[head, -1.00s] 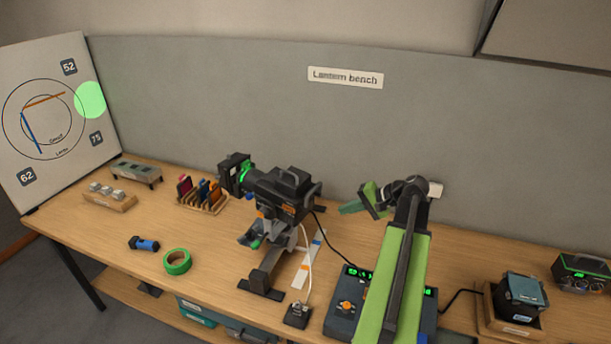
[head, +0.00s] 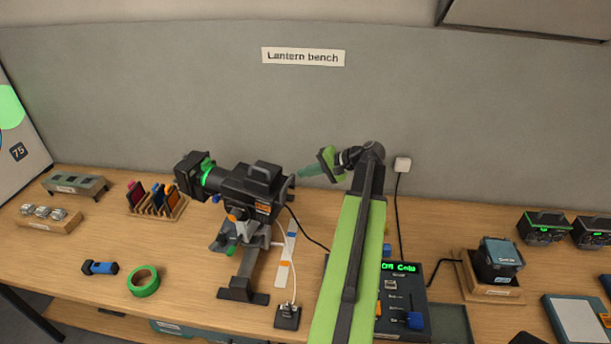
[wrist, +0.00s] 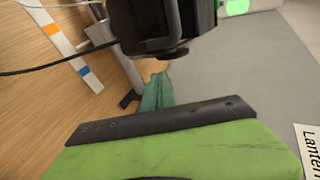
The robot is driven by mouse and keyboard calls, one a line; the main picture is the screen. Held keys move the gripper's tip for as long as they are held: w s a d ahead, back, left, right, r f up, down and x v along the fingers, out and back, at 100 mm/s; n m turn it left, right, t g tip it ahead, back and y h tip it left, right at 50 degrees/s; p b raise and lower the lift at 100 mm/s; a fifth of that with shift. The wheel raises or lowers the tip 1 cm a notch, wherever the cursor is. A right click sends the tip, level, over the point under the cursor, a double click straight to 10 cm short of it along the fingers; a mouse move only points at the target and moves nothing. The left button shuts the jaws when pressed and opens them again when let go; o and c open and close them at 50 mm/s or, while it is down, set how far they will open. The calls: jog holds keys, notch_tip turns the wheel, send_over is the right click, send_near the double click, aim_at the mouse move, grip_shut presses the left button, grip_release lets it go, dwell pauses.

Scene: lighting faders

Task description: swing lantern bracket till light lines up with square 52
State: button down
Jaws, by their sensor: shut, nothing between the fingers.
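The black lantern (head: 250,190) stands on a bracket and stand on the bench, its green-ringed front pointing left. Its dark rear body also fills the top of the wrist view (wrist: 165,20). My gripper (head: 302,171) is shut and empty, its teal fingers close behind the lantern's rear; contact cannot be told. In the wrist view the fingertips (wrist: 160,78) lie just below the lantern's rear knob. The target board (head: 25,165) is cut off at the left, showing square 75 (head: 17,152) and part of the green light spot (head: 9,106). Square 52 is out of view.
A control desk (head: 402,297) stands beside my arm, with a cable behind it. A black box (head: 497,260) stands right.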

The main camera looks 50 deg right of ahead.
jog(key=r+b+x, duration=0.1)
jog(key=b+x, duration=0.2)
jog(key=x, duration=0.6)
jog(key=shift+w+a, duration=0.25)
jog(key=shift+w, duration=0.15)
jog(key=shift+f, duration=0.15)
